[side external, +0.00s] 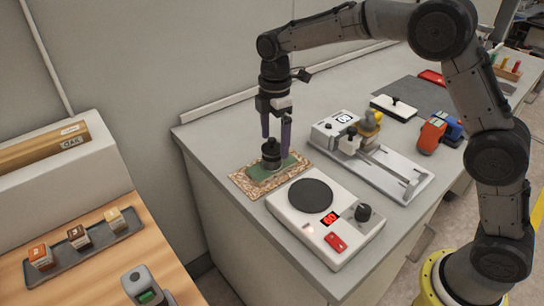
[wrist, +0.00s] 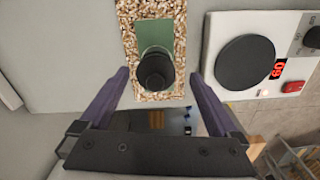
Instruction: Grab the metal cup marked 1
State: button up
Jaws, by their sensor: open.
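A dark, round, knobbed object (side external: 271,159) stands upright on a green pad (side external: 286,164) on a speckled tan mat (side external: 240,182). I cannot tell whether it is the metal cup. My gripper (side external: 275,143) points down directly over it, with its purple fingers open on either side of its top. In the wrist view, the dark object (wrist: 155,68) sits between the spread fingertips of my gripper (wrist: 159,76), with a gap on both sides. Nothing is held.
A white hotplate (side external: 285,206) with a dark round plate and red display stands close on the right of the mat. Behind it is a flat coating device (side external: 405,185) with a yellow part (side external: 369,122). Orange and blue items (side external: 433,135) lie farther right. The counter's left edge is near.

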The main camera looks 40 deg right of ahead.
aim_at(273, 147)
jog(key=shift+w+f, duration=0.15)
jog(key=shift+f, duration=1.2)
jog(key=shift+w+f, duration=0.1)
jog(key=shift+f, duration=1.25)
grip_shut()
